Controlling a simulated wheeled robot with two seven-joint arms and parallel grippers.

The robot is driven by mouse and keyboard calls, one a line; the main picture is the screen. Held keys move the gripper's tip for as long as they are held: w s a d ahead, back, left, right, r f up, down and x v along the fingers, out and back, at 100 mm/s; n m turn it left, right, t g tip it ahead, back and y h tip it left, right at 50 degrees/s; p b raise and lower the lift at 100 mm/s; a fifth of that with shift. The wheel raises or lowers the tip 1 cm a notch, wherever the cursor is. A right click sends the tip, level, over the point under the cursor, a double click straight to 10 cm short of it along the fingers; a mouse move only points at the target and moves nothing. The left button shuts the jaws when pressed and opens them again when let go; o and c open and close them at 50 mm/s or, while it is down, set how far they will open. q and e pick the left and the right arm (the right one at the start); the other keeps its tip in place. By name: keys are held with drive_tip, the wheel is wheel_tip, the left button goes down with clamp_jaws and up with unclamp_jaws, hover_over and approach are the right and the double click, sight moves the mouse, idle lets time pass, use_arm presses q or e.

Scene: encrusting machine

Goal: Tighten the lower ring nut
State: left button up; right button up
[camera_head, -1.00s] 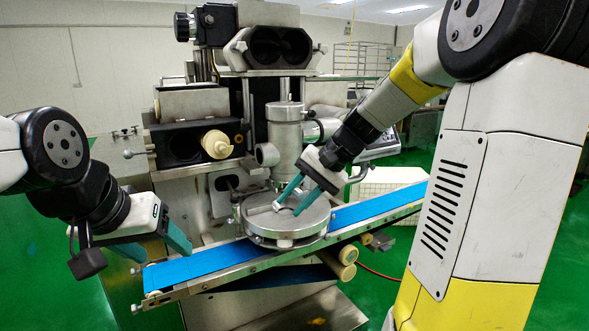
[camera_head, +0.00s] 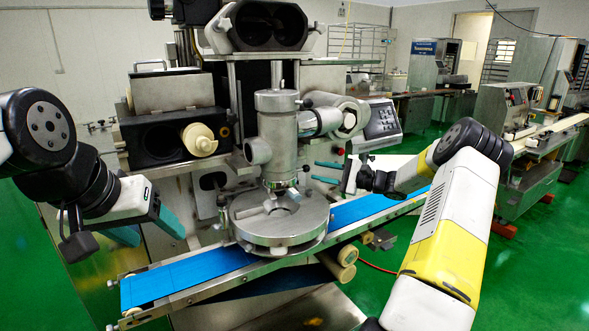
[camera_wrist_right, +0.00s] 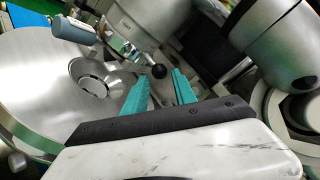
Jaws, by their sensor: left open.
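The steel vertical cylinder (camera_head: 276,130) stands over the round steel disc (camera_head: 250,228). My right gripper (camera_head: 315,171) is open and empty, right of the cylinder, fingers pointing left. My left gripper (camera_head: 160,241) is open and empty, left of the disc.
The blue conveyor belt (camera_head: 190,277) runs below the disc, rising to the right. A side pipe housing (camera_head: 335,117) and a control panel (camera_head: 381,121) sit above and behind my right gripper. Green floor (camera_head: 530,260) is open at right.

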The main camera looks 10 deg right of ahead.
sight(306, 168)
drive_tip(key=shift+x, duration=2.8)
clamp_jaws()
